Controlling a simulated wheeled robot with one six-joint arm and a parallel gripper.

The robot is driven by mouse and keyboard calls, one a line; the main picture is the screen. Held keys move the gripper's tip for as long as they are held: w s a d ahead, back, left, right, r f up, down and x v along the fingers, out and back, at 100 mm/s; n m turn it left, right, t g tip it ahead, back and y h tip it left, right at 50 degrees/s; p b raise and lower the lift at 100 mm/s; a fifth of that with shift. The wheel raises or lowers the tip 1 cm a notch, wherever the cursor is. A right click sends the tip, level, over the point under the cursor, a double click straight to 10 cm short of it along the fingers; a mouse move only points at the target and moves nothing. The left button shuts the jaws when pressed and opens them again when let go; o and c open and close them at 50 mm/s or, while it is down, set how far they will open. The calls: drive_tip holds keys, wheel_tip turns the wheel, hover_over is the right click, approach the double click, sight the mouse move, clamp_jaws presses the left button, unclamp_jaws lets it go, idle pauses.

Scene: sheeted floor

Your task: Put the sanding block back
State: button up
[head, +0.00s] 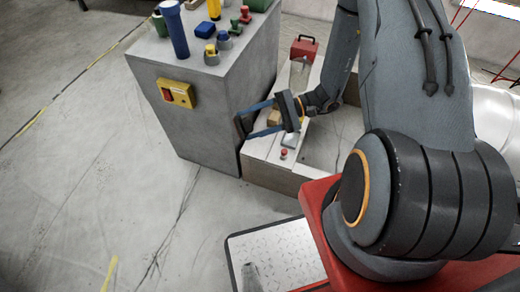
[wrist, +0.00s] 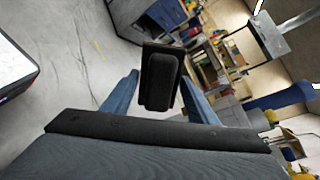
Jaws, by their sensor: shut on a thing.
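The sanding block (head: 241,127) is a small dark block, seen at the tips of my gripper's blue fingers in the head view. In the wrist view the sanding block (wrist: 159,80) shows a black padded face with a thin brown edge, between the two fingers. My gripper (head: 250,121) is shut on it and points left, close to the right side of the grey pedestal (head: 200,110). I cannot tell whether the block touches the pedestal. No place clearly marked for the block can be made out.
On the pedestal stand a tall blue cylinder (head: 174,30) and several small coloured pieces. A yellow switch box (head: 176,93) is on its front. Below my gripper is a low pale structure (head: 262,172) with a red button (head: 284,153); a red box (head: 304,48) is behind. The left floor is clear.

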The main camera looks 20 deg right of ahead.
drive_tip(key=s+d+f+n+g+h+b, duration=0.1)
drive_tip(key=d+f+n+g+h+b, duration=0.1)
drive_tip(key=f+n+h+b, duration=0.35)
drive_tip(key=s+d+f+n+g+h+b, duration=0.1)
drive_tip(key=d+f+n+g+h+b, duration=0.15)
drive_tip(key=f+n+h, duration=0.55)
drive_tip(key=w+d+f+n+t+h+b, duration=0.1)
drive_tip(key=w+d+f+n+t+b, duration=0.15)
drive_tip(key=w, duration=0.45)
drive_tip(key=w+d+f+n+t+h+b, duration=0.1)
drive_tip(key=w+f+n+t+b, duration=0.15)
drive_tip(key=w, duration=0.45)
drive_tip(key=shift+n+g, duration=0.35)
drive_tip(key=shift+n, duration=0.2)
drive_tip(key=f, duration=0.2)
drive_tip(key=f+b, duration=0.1)
drive_tip(key=f, duration=0.3)
drive_tip(key=shift+w, duration=0.3)
drive_tip(key=shift+f+b, duration=0.7)
drive_tip(key=shift+f, duration=1.65)
drive_tip(key=shift+c, duration=0.4)
drive_tip(key=o, duration=1.1)
drive_tip(key=shift+r, duration=0.1)
